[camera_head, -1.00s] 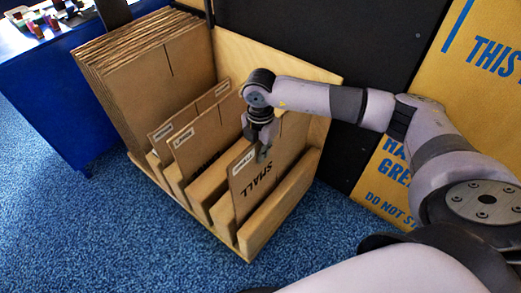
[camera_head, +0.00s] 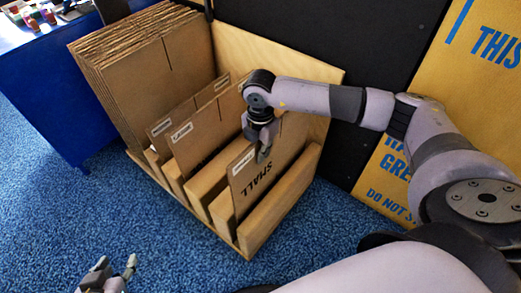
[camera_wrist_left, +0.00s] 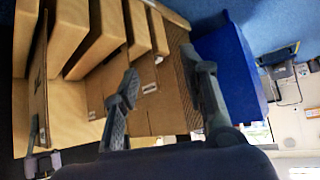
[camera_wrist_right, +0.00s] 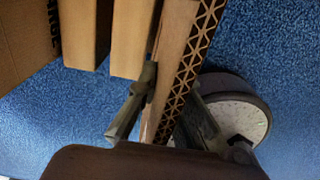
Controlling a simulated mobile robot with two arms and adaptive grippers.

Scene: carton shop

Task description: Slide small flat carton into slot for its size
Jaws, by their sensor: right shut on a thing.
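The small flat carton (camera_head: 272,172), brown with a white label and "SMALL" printed on it, stands upright in the front slot of the wooden rack (camera_head: 262,228). Its lower edge is hidden behind the front divider, so I cannot tell how deep it sits. My right gripper (camera_head: 262,150) is shut on its top edge. In the right wrist view the carton's corrugated edge (camera_wrist_right: 185,75) runs between the fingers (camera_wrist_right: 172,105). My left gripper (camera_head: 118,268) is open and empty, low in front of the rack; its spread fingers show in the left wrist view (camera_wrist_left: 165,100).
Labelled cartons (camera_head: 200,135) stand in the middle slots, and a stack of large cartons (camera_head: 135,75) fills the rear left. A blue table (camera_head: 45,90) stands left, a yellow printed board (camera_head: 470,110) right. The blue carpet (camera_head: 60,215) in front is clear.

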